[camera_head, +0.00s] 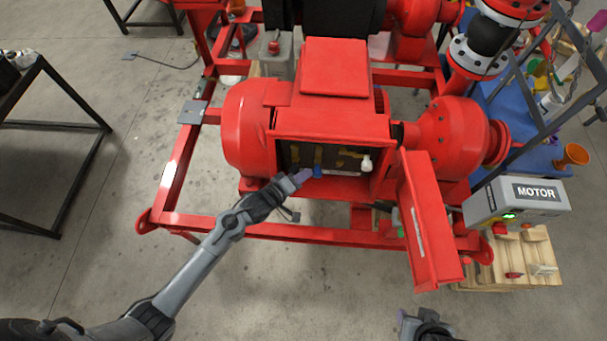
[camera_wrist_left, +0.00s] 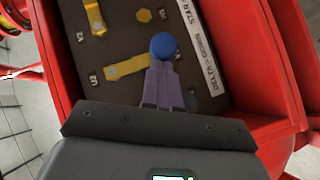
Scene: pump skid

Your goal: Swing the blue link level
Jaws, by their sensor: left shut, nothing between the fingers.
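The blue link shows as a round blue knob (camera_wrist_left: 163,45) in the left wrist view; its bar cannot be made out under the fingers. In the head view the blue knob (camera_head: 317,171) is low in the open motor terminal box (camera_head: 330,138). My left gripper (camera_head: 301,176) is shut and empty, its purple fingertips (camera_wrist_left: 160,72) right at the knob's near edge. I cannot tell whether they touch it. A brass bar (camera_wrist_left: 126,68) lies left of the fingertips on the dark terminal board (camera_wrist_left: 205,82). My right gripper (camera_head: 404,315) only partly shows at the bottom edge.
A white knob (camera_head: 366,163) stands at the right in the box. The open red door (camera_head: 428,220) hangs to the right of the box. The grey MOTOR control box (camera_head: 515,202) is farther right. A red frame rail (camera_head: 300,231) runs below; floor in front is clear.

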